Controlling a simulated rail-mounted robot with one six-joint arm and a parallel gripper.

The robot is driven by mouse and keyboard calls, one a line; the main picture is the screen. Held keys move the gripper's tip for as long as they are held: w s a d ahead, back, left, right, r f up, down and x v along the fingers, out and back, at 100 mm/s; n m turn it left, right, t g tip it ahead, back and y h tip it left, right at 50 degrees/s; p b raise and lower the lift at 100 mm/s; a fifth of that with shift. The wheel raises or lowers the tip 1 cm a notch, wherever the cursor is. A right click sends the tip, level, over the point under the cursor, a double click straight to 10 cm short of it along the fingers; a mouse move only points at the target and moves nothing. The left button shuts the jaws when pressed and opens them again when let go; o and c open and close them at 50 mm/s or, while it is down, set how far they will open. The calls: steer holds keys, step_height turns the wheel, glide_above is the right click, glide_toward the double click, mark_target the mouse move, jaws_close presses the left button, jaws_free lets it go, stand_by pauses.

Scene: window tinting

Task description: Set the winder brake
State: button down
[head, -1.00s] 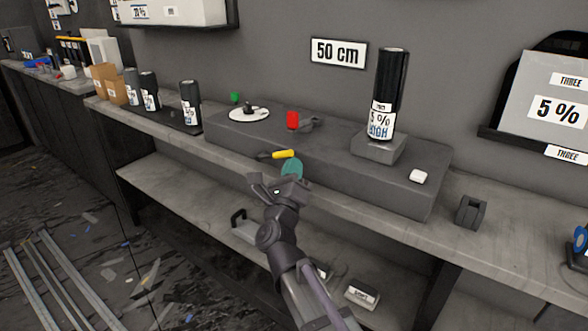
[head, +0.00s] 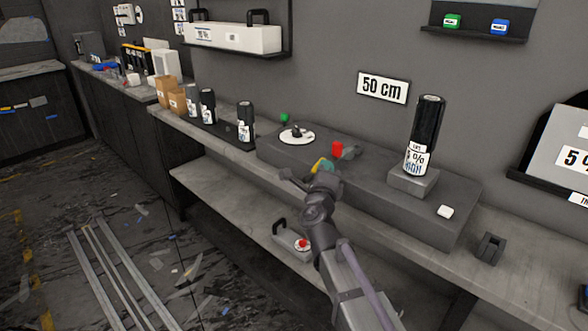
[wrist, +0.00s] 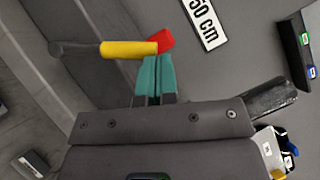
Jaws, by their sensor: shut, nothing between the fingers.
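The winder is a long grey block (head: 283,150) on the bench, with a dark roll (head: 425,125) upright on its right part. A red part (head: 337,149) stands near its middle; it also shows in the wrist view (wrist: 166,40). A yellow-sleeved lever (wrist: 128,49) with a dark end lies across the wrist view, its yellow end beside the red part in the picture. In the head view only a bit of yellow (head: 327,165) shows. My gripper (head: 319,164) is shut and empty, its teal fingertips (wrist: 154,70) right at the yellow sleeve; I cannot tell whether they touch.
On the block are a white disc (head: 297,136), a green knob (head: 285,118) and a small white piece (head: 445,211). Dark bottles (head: 246,122) stand left of it and a grey holder (head: 490,248) right. A lower shelf (head: 225,195) runs below the bench.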

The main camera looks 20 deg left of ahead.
steer(key=shift+w+a+r+p, duration=0.3)
steer(key=shift+a+r+p, duration=0.15)
steer(key=shift+a, duration=0.25)
steer(key=shift+w+a+r+p, duration=0.35)
steer(key=shift+a+r, duration=0.2)
steer(key=shift+a, duration=0.2)
steer(key=shift+w+a+r+p, duration=0.35)
steer(key=shift+a+r, duration=0.15)
steer(key=shift+a, duration=0.2)
steer(key=shift+a+r, duration=0.1)
steer(key=s+d+p, duration=0.1)
steer(key=s+d, duration=0.5)
steer(key=s, duration=0.6)
steer(key=shift+r, duration=0.45)
